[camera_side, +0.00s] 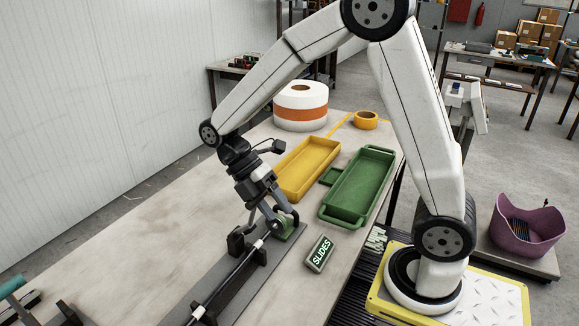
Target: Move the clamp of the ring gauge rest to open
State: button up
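My gripper (272,218) points down at the far end of a dark rail (228,286) on the table. Its fingers are around or right beside a small grey-green round fitting on a green block (289,232), which looks like the ring gauge rest. The fingers partly cover this fitting, so I cannot tell whether its clamp is open or shut, or whether the fingers touch it. A light rod (240,264) lies along the rail and its far end reaches the fitting. A dark upright bracket (236,242) stands beside the rod, left of my gripper.
A box marked SLIDES (320,254) lies right of the rail. A green tray (358,188) and a yellow tray (308,170) stand behind.

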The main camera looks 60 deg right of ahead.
jog(key=shift+s+f+t, duration=1.9)
jog(key=shift+f+t, duration=1.1)
notch_tip(320, 180, up, 13)
jog(key=w, duration=0.2)
jog(key=w+d+f+m+g+y, duration=0.1)
jog(key=w+d+m, duration=0.2)
jog(key=d+m, duration=0.45)
jog(key=w+d+m+g+y, duration=0.1)
jog(key=w+d+m, duration=0.35)
jog(key=m, duration=0.55)
jog(key=f, duration=1)
jog(key=s+f, duration=0.1)
jog(key=f, duration=0.4)
jog(key=shift+d, duration=0.1)
